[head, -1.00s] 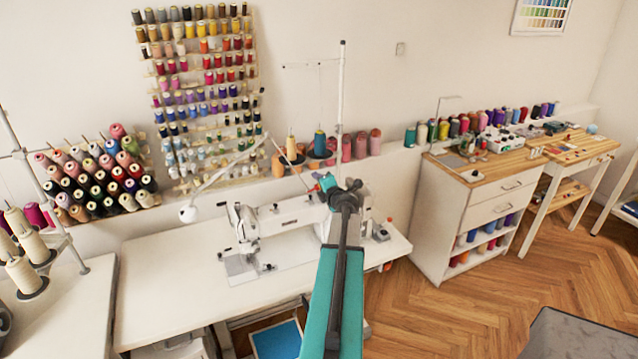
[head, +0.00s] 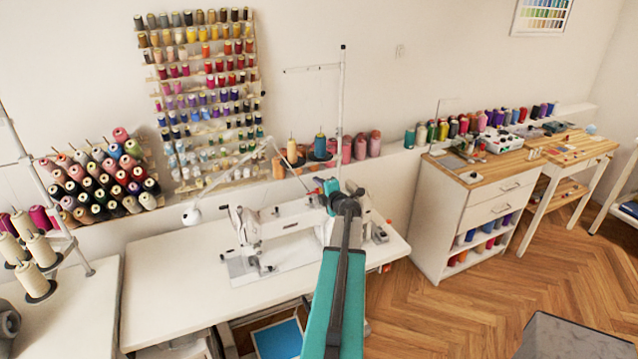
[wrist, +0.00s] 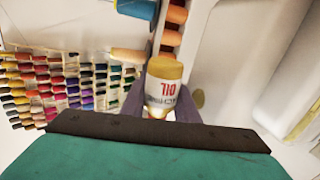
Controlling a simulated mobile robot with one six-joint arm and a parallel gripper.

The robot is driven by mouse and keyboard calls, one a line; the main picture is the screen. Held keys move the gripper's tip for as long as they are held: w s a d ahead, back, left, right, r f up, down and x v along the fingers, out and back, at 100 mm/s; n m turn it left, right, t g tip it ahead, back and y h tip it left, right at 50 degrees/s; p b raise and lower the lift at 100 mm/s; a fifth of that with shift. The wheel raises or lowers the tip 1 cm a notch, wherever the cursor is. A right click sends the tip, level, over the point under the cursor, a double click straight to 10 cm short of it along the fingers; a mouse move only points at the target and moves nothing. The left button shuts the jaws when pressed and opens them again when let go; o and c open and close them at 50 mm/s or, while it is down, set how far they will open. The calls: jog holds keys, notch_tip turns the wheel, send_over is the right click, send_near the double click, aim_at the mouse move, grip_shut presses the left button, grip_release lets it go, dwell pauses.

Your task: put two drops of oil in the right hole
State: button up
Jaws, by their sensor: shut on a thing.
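A small oil bottle (wrist: 163,92) with a yellow end and a white label with red letters shows in the wrist view. My gripper (wrist: 160,105) is shut on it, with a dark finger on each side. In the head view my arm's end is over the white sewing machine (head: 284,222), and the arm hides part of the machine and the fingers. The right hole cannot be made out.
The machine stands on a white table (head: 165,280) whose left part is clear. A thin upright thread stand (head: 340,110) rises behind my arm. A lamp (head: 191,216) reaches over the table. Thread cones (head: 361,147) line the ledge behind.

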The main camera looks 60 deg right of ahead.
jog(key=shift+m+p, duration=0.5)
jog(key=shift+p, duration=0.3)
jog(key=shift+f, duration=0.2)
jog(key=shift+w+a+r+m+t+y+p, duration=0.1)
jog(key=shift+r+m+t+y+p, duration=0.4)
jog(key=shift+p, duration=0.9)
jog(key=shift+a+f+m, duration=0.1)
jog(key=shift+f+m, duration=0.05)
jog(key=shift+m, duration=0.15)
jog(key=shift+w+a+r+m+t+y, duration=0.2)
jog(key=shift+r+m, duration=0.2)
jog(key=shift+m, duration=0.4)
jog(key=shift+w+a+r+m+t+y, duration=0.15)
jog(key=shift+r+m, duration=0.2)
jog(key=shift+m, duration=0.45)
jog(key=shift+s, duration=0.2)
